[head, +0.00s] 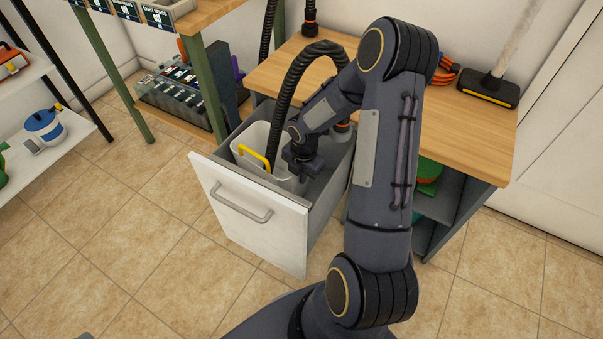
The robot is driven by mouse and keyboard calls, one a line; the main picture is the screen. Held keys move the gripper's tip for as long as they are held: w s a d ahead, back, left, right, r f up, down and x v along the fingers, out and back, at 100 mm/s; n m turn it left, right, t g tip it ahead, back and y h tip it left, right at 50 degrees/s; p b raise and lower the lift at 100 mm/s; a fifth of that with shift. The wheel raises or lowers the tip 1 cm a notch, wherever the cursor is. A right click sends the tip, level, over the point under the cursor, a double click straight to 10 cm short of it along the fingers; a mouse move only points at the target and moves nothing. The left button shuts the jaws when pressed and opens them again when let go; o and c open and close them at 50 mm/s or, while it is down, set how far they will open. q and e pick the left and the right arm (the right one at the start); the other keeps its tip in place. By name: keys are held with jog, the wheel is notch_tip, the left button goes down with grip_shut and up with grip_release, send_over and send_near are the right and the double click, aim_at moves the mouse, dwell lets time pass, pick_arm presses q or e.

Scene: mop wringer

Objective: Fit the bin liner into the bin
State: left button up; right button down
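A pale grey bin (248,139) stands inside an open pull-out drawer (252,211) with a white front. A yellow handle-like piece (254,158) shows at the bin's near side. I cannot tell a separate liner from the bin. My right gripper (302,177) points down into the drawer, at the right side of the bin. Its fingertips are small and partly hidden, so I cannot tell whether it is open or touches the bin. My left gripper is not in view.
A black corrugated hose (292,88) arches down into the drawer beside my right gripper. A wooden worktop (462,128) lies behind, with a floor-nozzle head (487,88) on it. The tiled floor in front is clear.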

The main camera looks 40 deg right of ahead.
jog(key=c, duration=2.1)
grip_release()
jog(key=shift+f, duration=0.2)
jog(key=o, duration=0.5)
jog(key=shift+o, duration=0.2)
jog(key=shift+r, duration=0.1)
notch_tip(320, 180, up, 30)
jog(key=p, duration=1.9)
jog(key=shift+r+p, duration=0.15)
jog(key=shift+p, duration=0.2)
